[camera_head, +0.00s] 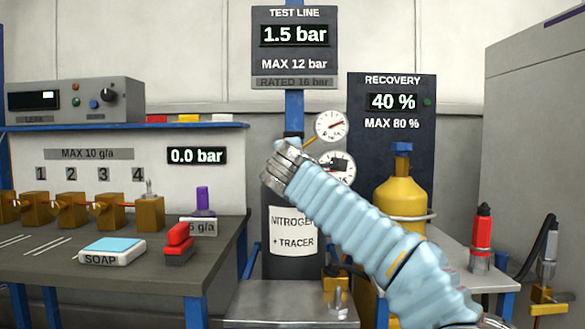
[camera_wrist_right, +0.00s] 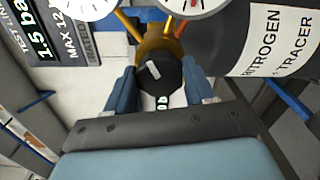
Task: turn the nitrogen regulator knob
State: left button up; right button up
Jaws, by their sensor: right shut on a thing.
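The black regulator knob (camera_wrist_right: 158,75) sits on a brass body (camera_wrist_right: 154,45) in the right wrist view. My right gripper (camera_wrist_right: 160,82) has its two blue fingers shut on the knob, one at each side. In the head view my right gripper (camera_head: 280,168) is at the top of the dark nitrogen cylinder (camera_head: 281,262), labelled "NITROGEN + TRACER", and hides the knob. Two round gauges, an upper one (camera_head: 331,126) and a lower one (camera_head: 336,167), are beside the gripper. The test line display (camera_head: 294,36) reads 1.5 bar, MAX 12 bar. My left gripper is not in view.
A yellow recovery cylinder (camera_head: 402,195) stands right of my gripper, below a board (camera_head: 392,100) reading 40 %. A bench (camera_head: 60,262) at left holds brass valves, a soap pad (camera_head: 112,251) and a red tool (camera_head: 179,243). A red-topped device (camera_head: 482,240) stands at right.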

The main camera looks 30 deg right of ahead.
jog(key=m+b, duration=0.1)
jog(key=m, duration=0.3)
jog(key=shift+f+m+b, duration=0.1)
jog(key=shift+m+b, duration=0.3)
dwell(0.4)
jog(key=o, duration=1)
jog(key=shift+o, duration=0.2)
jog(key=b+v, duration=0.3)
jog(key=v, duration=1)
jog(key=shift+s+a, duration=0.25)
jog(key=shift+s, duration=0.05)
